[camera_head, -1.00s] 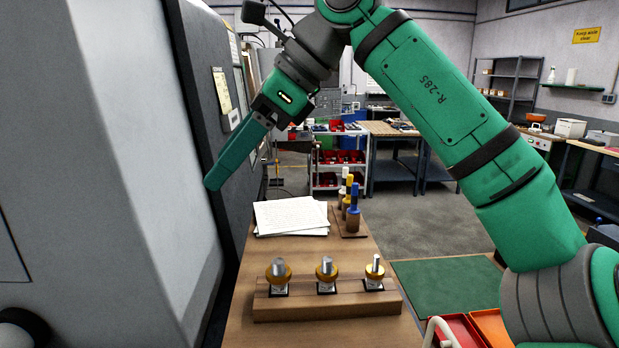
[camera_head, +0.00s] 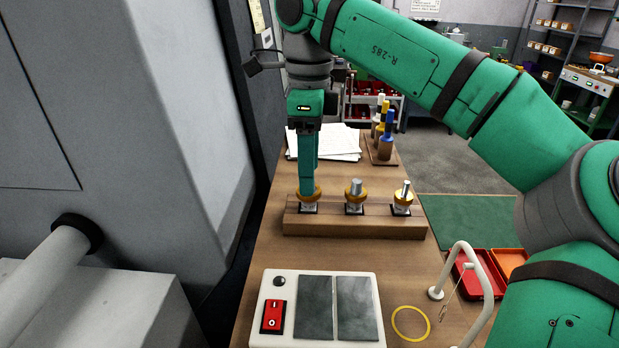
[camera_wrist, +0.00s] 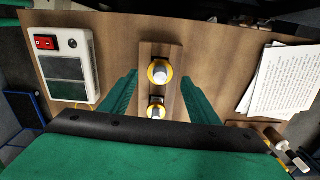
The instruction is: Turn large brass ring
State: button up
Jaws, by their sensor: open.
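Three brass rings with steel pins stand in a row on a wooden block (camera_head: 330,224) on the bench. The left brass ring (camera_head: 311,201) looks the widest and is partly hidden by my finger. The middle brass ring (camera_head: 355,195) and right brass ring (camera_head: 403,197) are clear. My gripper (camera_head: 308,190) points down at the left ring, jaws open. In the wrist view my two fingers (camera_wrist: 158,76) stand apart on either side of the left ring (camera_wrist: 161,83). I cannot tell whether they touch it. The middle ring also shows there (camera_wrist: 156,104).
A white control box (camera_head: 260,310) with a red switch stands in front, beside a yellow circle (camera_head: 411,323) and a white curved handle (camera_head: 470,265). Papers (camera_head: 335,150) and colored-handled tools (camera_head: 386,135) are behind. A large grey machine (camera_head: 150,130) borders the left side.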

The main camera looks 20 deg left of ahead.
jog(key=shift+f, duration=1.45)
jog(key=c, duration=1)
jog(key=shift+c, duration=0.2)
jog(key=shift+m, duration=0.4)
jog(key=m, duration=0.3)
jog(key=shift+m, duration=2)
